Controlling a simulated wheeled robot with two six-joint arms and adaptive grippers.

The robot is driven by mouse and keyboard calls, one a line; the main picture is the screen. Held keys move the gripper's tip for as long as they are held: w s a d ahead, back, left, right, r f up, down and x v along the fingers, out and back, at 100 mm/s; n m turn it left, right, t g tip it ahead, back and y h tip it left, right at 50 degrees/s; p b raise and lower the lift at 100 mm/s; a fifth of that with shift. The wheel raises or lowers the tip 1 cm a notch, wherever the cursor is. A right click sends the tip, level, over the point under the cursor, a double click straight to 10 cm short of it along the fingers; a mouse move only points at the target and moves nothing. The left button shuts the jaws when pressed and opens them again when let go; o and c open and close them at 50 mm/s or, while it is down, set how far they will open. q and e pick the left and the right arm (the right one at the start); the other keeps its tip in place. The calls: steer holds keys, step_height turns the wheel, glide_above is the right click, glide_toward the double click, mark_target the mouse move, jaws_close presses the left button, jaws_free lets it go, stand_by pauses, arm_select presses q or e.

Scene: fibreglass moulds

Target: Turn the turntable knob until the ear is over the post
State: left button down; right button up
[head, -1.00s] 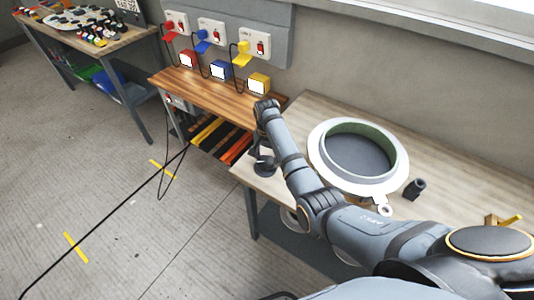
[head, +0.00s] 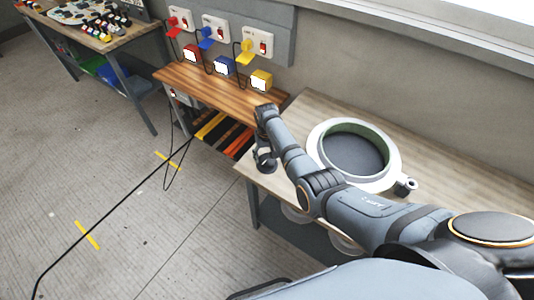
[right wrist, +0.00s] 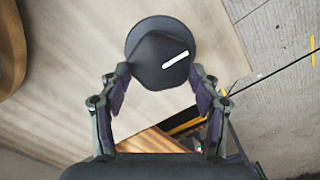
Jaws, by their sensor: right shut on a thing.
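The turntable carries a white ring-shaped mould (head: 313,152) with a green inner wall and a dark floor. Its small white ear (head: 402,190) is at the ring's right side and meets the dark post (head: 411,183) in the picture; I cannot tell whether they line up exactly. My right gripper (head: 264,163) is at the left end of the bench, pointing down. In the right wrist view its fingers are shut on the dark round knob (right wrist: 150,75), which has a white mark slanting up to the right. My left gripper is not in view.
The mould bench (head: 300,108) is bare behind the ring. A wooden table (head: 225,95) with red, blue and yellow boxes stands at its left, below wall sockets. A black cable (head: 110,225) runs over the floor. Another bench (head: 125,35) is at the far left.

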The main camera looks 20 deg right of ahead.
mark_target(266, 158)
steer(key=shift+n, duration=0.4)
steer(key=o, duration=1.1)
steer(key=shift+o, duration=0.2)
steer(key=shift+r, duration=0.1)
step_height(266, 158, up, 12)
steer(key=shift+f, duration=0.2)
